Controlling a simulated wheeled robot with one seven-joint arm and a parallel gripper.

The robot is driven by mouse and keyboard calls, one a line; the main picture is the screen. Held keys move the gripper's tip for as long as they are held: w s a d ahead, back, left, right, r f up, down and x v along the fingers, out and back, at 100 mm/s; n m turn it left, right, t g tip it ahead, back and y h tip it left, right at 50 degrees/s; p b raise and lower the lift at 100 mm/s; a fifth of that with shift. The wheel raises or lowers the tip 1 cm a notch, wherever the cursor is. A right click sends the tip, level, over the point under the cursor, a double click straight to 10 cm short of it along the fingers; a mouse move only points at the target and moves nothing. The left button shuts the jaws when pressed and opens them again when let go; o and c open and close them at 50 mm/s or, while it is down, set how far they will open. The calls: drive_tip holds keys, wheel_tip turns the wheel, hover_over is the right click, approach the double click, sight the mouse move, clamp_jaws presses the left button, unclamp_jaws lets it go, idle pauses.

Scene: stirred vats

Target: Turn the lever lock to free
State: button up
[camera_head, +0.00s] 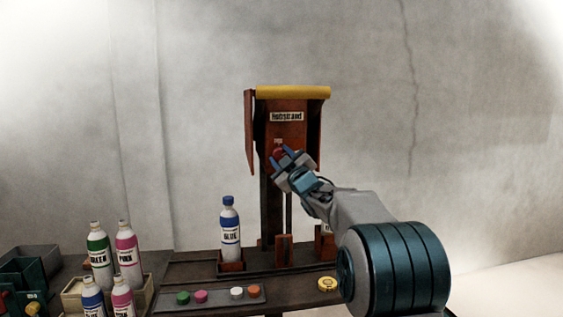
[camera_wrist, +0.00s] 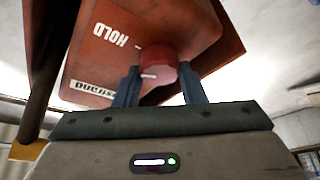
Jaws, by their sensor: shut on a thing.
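The lever lock is a round red knob (camera_wrist: 158,62) with a short white mark, on the front of a rust-orange housing (camera_wrist: 95,55). In the wrist view, which shows the housing upside down, the word HOLD stands beside the knob. My gripper (camera_wrist: 160,80) has one finger on each side of the knob and is shut on it. In the head view, my gripper (camera_head: 281,157) reaches up from the lower right to the housing (camera_head: 287,133), and the knob (camera_head: 278,149) shows only partly behind the fingers. The word for free is not readable.
A blue-capped bottle (camera_head: 230,229) stands left of the housing's post. A grey strip (camera_head: 216,296) holds several coloured caps, with a yellow disc (camera_head: 327,283) to its right. More bottles stand in a box (camera_head: 141,295) at the left. My arm covers the right side.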

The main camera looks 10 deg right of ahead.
drive_tip(key=n, duration=0.2)
drive_tip(key=n+g+y+p, duration=0.1)
drive_tip(key=n, duration=0.1)
drive_tip(key=shift+r+n+g+p, duration=0.15)
drive_tip(key=shift+n+g+p, duration=0.15)
drive_tip(key=n+g+p, duration=0.1)
drive_tip(key=n+p, duration=0.1)
drive_tip(key=n, duration=0.1)
drive_tip(key=shift+r+n+g+p, duration=0.1)
drive_tip(key=shift+n+g+p, duration=0.2)
drive_tip(key=shift+n, duration=0.1)
drive_tip(key=n+g+p, duration=0.1)
drive_tip(key=n+p, duration=0.1)
drive_tip(key=n, duration=0.1)
drive_tip(key=shift+n+g+p, duration=0.4)
drive_tip(key=shift+n+p, duration=0.5)
drive_tip(key=shift+f, duration=0.2)
drive_tip(key=o, duration=1)
drive_tip(key=b+v, duration=0.2)
drive_tip(key=v, duration=1.1)
drive_tip(key=shift+s+r, duration=0.2)
drive_tip(key=shift+s, duration=0.25)
